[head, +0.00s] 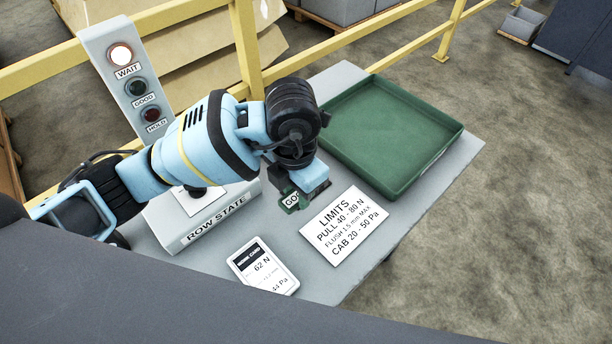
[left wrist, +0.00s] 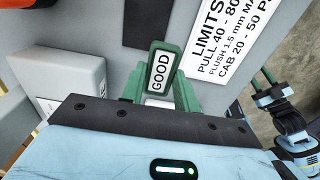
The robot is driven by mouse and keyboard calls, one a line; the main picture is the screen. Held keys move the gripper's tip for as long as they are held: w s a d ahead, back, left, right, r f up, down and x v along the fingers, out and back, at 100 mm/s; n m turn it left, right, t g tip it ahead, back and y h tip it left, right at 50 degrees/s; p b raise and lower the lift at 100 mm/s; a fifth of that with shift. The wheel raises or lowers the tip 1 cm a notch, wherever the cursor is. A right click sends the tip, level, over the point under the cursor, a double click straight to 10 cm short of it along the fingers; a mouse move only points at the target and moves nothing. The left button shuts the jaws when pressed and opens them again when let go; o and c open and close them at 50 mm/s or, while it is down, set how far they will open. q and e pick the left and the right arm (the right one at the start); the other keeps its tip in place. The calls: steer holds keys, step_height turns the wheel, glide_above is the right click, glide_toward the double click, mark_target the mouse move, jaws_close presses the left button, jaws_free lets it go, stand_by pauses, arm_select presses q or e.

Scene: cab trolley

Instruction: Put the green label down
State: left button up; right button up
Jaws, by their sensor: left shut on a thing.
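The green label (head: 291,201), with a white face reading GOOD, is held in my left gripper (head: 305,192) over the grey table top. In the left wrist view the label (left wrist: 161,70) stands between the two green fingers, which are shut on it. I cannot tell whether its lower edge touches anything. My left gripper is between the ROW STATE stand (head: 217,222) and the white LIMITS card (head: 344,226). My right gripper (left wrist: 263,82) shows at the right of the left wrist view, its fingers apart and empty.
A green tray (head: 447,150) sits at the table's back right. A lamp panel (head: 126,80) with WAIT lit stands at the left. Yellow rails (head: 342,56) run behind. A dark rectangle (left wrist: 148,22) marks the grey surface beyond the label.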

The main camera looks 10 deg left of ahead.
arm_select(q)
steer(key=w, duration=0.5)
steer(key=shift+w+d+f, duration=0.15)
steer(key=shift+d+f, duration=0.05)
steer(key=shift+w, duration=0.25)
steer(key=shift+w+f, duration=0.15)
steer(key=shift+f, duration=1.65)
steer(key=shift+f, duration=0.15)
steer(key=o, duration=1)
steer(key=shift+c, duration=0.2)
step_height(320, 180, up, 12)
